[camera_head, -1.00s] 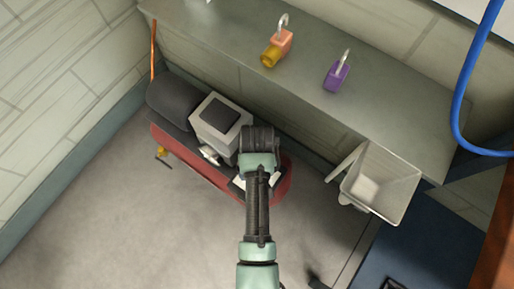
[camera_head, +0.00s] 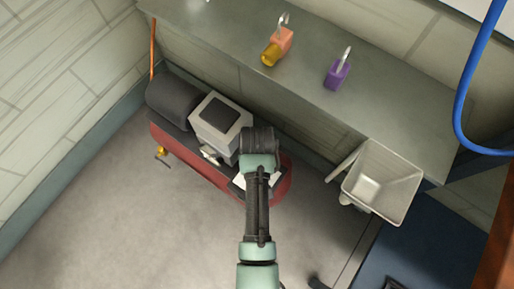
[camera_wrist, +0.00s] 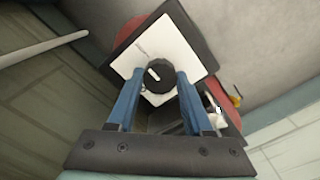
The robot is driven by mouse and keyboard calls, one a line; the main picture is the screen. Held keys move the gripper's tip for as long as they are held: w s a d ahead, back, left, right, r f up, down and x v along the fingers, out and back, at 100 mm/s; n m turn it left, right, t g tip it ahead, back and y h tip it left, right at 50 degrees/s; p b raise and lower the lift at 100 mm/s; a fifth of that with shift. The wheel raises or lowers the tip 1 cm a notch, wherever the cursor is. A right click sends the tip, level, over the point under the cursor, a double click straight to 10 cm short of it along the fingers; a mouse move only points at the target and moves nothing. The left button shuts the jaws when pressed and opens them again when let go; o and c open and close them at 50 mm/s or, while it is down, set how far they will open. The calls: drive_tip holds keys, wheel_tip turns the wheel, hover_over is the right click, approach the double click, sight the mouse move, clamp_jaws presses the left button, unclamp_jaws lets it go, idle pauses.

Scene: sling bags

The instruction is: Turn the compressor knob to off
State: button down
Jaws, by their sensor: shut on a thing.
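The compressor (camera_head: 215,125) stands on the floor below the bench, with a grey box, a dark motor cylinder and a red tank (camera_head: 180,160). In the wrist view its white panel (camera_wrist: 178,45) in a dark frame carries a round black knob (camera_wrist: 158,75) with a white pointer mark. In the head view my arm hides the knob and the fingers.
A grey bench (camera_head: 390,115) runs above the compressor. It bears an orange and yellow padlock (camera_head: 278,48) and a purple padlock (camera_head: 337,74). A pale bin (camera_head: 381,183) is at the right. A blue hose (camera_head: 460,90) hangs at far right. The floor (camera_head: 150,230) in front is clear.

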drive_tip(key=shift+r+n+p, duration=0.15)
drive_tip(key=shift+n+p, duration=0.15)
drive_tip(key=shift+p, duration=0.15)
drive_tip(key=n+p, duration=0.2)
drive_tip(key=p, duration=0.1)
drive_tip(key=shift+r+n, duration=0.15)
drive_tip(key=shift+n, duration=0.25)
drive_tip(key=n+p, duration=0.3)
drive_tip(key=n, duration=0.1)
drive_tip(key=n+p, duration=0.2)
drive_tip(key=n, duration=0.4)
drive_tip(key=shift+p, duration=0.4)
drive_tip(key=shift+f+n+p, duration=0.15)
drive_tip(key=shift+n+p, duration=0.2)
drive_tip(key=shift+n, duration=0.75)
drive_tip(key=shift+f+n+p, duration=0.1)
drive_tip(key=shift+n+p, duration=0.2)
drive_tip(key=shift+n, duration=0.8)
drive_tip(key=shift+c, duration=1.5)
unclamp_jaws()
